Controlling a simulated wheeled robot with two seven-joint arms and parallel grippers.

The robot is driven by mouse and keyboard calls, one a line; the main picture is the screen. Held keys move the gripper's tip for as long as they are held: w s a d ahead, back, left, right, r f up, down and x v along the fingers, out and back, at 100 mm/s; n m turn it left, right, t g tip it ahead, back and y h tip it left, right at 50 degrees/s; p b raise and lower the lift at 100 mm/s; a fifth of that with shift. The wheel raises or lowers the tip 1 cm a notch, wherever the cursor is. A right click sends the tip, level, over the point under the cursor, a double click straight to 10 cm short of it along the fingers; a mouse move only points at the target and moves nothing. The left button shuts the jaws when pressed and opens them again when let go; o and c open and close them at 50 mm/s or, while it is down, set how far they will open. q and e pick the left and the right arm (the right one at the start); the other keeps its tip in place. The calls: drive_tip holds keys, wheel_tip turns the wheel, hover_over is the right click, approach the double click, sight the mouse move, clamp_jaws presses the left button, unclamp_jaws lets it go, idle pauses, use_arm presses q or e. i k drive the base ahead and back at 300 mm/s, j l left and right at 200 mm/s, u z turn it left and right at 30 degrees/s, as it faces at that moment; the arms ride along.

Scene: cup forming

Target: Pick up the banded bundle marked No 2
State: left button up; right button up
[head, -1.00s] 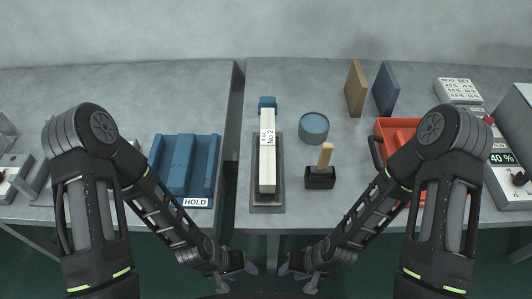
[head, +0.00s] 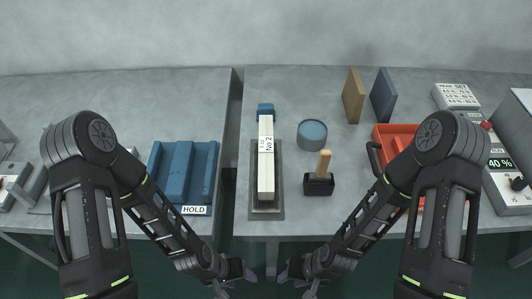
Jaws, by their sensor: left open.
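The banded bundle marked No 2 (head: 266,175) is a long white block with a printed paper band near its far end. It lies lengthwise on a dark grey tray (head: 277,212), with a blue block (head: 265,109) at its far end. My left gripper (head: 248,276) is low in front of the tables, open and empty, nearer to me than the bundle. My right gripper (head: 284,276) is just to the right of it, also short of the tables; its jaw opening is too small to make out. Neither gripper touches the bundle.
A blue HOLD cradle (head: 209,165) is on the left table. Right of the bundle are a blue round tin (head: 312,133) and a wooden-handled tool in a black block (head: 319,185). An orange bin (head: 395,133) stands further right. A gap separates the two tables.

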sight(266, 174)
drive_tip(key=k+z, duration=0.2)
drive_tip(key=z, duration=0.2)
drive_tip(key=k+l+z, duration=0.1)
drive_tip(key=z, duration=0.35)
drive_tip(key=k+l+z, duration=0.15)
drive_tip(key=z, duration=0.25)
drive_tip(key=k+l, duration=0.05)
drive_tip(key=k, duration=0.05)
